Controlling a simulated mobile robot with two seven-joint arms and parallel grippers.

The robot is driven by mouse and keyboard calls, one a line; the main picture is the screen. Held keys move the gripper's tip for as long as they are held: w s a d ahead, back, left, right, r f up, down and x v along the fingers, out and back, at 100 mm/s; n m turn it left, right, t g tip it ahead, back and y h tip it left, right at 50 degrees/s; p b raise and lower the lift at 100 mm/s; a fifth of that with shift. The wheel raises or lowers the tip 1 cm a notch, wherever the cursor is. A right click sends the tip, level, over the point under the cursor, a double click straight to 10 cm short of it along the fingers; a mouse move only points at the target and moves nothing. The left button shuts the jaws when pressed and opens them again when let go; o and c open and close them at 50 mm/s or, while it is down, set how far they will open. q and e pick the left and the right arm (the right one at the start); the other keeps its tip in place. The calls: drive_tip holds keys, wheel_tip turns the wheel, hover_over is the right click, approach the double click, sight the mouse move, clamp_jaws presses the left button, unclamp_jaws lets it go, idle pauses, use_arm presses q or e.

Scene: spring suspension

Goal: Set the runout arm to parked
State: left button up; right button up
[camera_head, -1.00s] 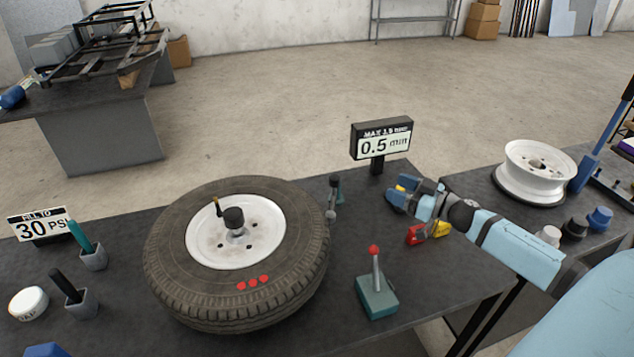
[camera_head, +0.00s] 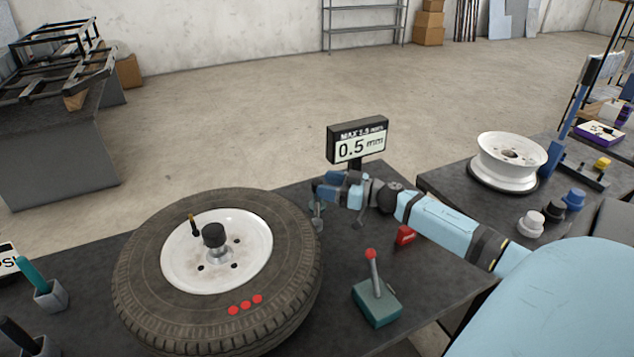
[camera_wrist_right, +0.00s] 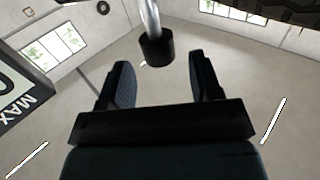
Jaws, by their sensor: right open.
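My right gripper (camera_head: 324,190) is open beside the wheel's right edge, below the sign. In the right wrist view its two dark fingers (camera_wrist_right: 160,82) are apart, and a silver rod with a black end (camera_wrist_right: 157,45) shows beyond and between them, not gripped. The rod may be part of the runout arm (camera_head: 318,218), a small grey and teal piece near the tyre, partly hidden by my gripper in the head view. The tyre on its white rim (camera_head: 128,290) lies on the table. The display (camera_head: 360,148) reads 0.5 mm. My left gripper is not in view.
A teal box with a red-knobbed lever (camera_head: 376,302) stands in front of my right arm. A red block (camera_head: 405,236) lies under that arm. A white rim (camera_head: 508,165) and several small caps sit on the right table.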

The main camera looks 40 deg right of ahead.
sight(318, 182)
drive_tip(key=shift+x, duration=1.7)
drive_tip(key=shift+d, duration=0.1)
clamp_jaws()
